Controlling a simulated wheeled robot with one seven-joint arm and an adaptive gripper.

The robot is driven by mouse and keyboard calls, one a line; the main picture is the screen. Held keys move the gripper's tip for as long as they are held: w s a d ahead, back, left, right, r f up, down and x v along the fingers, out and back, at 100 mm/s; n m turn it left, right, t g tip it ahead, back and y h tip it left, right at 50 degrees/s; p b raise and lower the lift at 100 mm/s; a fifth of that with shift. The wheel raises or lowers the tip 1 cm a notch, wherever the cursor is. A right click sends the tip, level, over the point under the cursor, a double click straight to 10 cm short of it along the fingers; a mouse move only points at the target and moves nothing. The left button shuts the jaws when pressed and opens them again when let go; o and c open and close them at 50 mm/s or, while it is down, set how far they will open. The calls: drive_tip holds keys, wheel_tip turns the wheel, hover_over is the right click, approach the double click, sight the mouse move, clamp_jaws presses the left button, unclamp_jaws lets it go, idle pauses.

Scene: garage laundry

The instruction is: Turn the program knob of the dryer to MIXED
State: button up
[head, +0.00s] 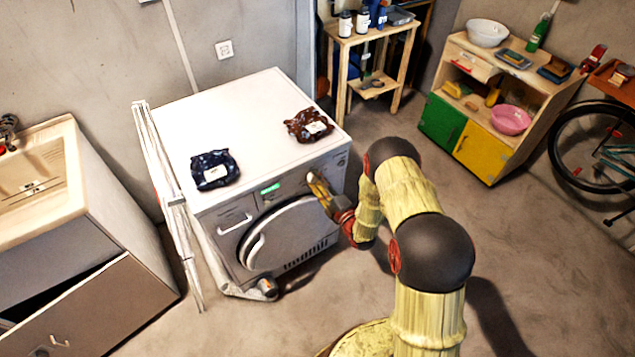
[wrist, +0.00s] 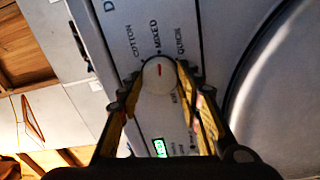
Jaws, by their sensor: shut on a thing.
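The white dryer (head: 250,110) stands against the wall in the head view. A red mark on the knob points up toward the MIXED label (wrist: 152,36). COTTON is printed to its left and QUICK to its right. A label below the knob is partly covered by a finger.
A dark blue packet (head: 214,172) and a brown packet (head: 309,125) lie on the dryer top. The round door (head: 290,235) is shut below the panel. A folded white drying rack (head: 165,190) leans at the left. Open floor lies to the right.

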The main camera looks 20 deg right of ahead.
drive_tip(key=shift+f, duration=0.1)
drive_tip(key=o, duration=1.2)
drive_tip(key=shift+c, duration=0.2)
drive_tip(key=v, duration=1.2)
